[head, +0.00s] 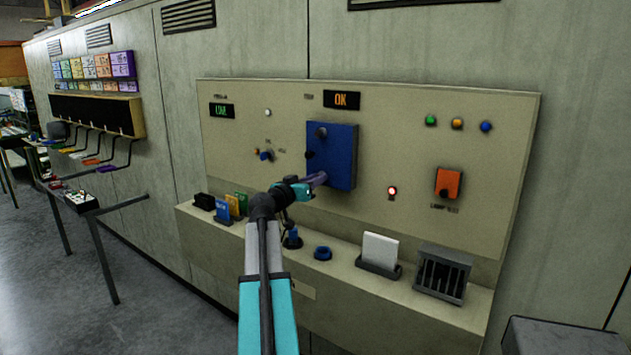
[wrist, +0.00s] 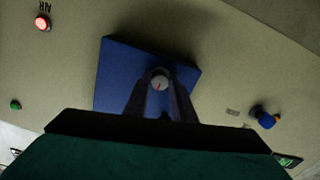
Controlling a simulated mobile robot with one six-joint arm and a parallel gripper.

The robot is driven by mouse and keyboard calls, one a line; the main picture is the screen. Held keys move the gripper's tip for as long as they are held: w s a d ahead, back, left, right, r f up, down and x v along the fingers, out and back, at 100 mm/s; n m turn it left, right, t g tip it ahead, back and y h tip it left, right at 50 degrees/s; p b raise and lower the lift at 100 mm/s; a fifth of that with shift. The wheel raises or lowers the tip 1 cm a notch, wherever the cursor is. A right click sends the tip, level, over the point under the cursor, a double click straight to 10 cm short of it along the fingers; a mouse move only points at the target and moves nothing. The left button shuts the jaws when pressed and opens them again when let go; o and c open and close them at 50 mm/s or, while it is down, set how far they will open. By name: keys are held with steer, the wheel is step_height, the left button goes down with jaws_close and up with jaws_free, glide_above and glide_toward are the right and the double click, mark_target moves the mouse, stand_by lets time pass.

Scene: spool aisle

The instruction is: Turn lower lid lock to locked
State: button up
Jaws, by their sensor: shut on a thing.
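The blue lid (head: 340,150) is a box-like cover on the beige panel, and it also shows in the wrist view (wrist: 113,80). The lower lid lock (wrist: 159,80) is a round grey knob with a small reddish mark on its face. My gripper (head: 322,178) reaches the lower part of the lid. In the wrist view, my gripper's two dark fingers (wrist: 160,88) are shut on this knob, one on each side. A dark upper knob (head: 321,132) sits near the lid's top left.
A ledge (head: 470,322) below the panel (head: 420,200) holds coloured cards, a blue ring (head: 323,253), a white block (head: 380,250) and a dark slotted box (head: 442,274). A red light (head: 392,191) and an orange switch (head: 448,184) are right of the lid. A blue knob (head: 266,155) is left.

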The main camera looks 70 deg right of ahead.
steer(key=shift+n+b, duration=0.35)
steer(key=shift+n, duration=0.15)
steer(key=n+p, duration=0.2)
steer(key=n, duration=1.5)
stand_by(0.5)
steer(key=o, duration=1.1)
steer(key=shift+c, duration=0.2)
steer(key=shift+a, duration=0.1)
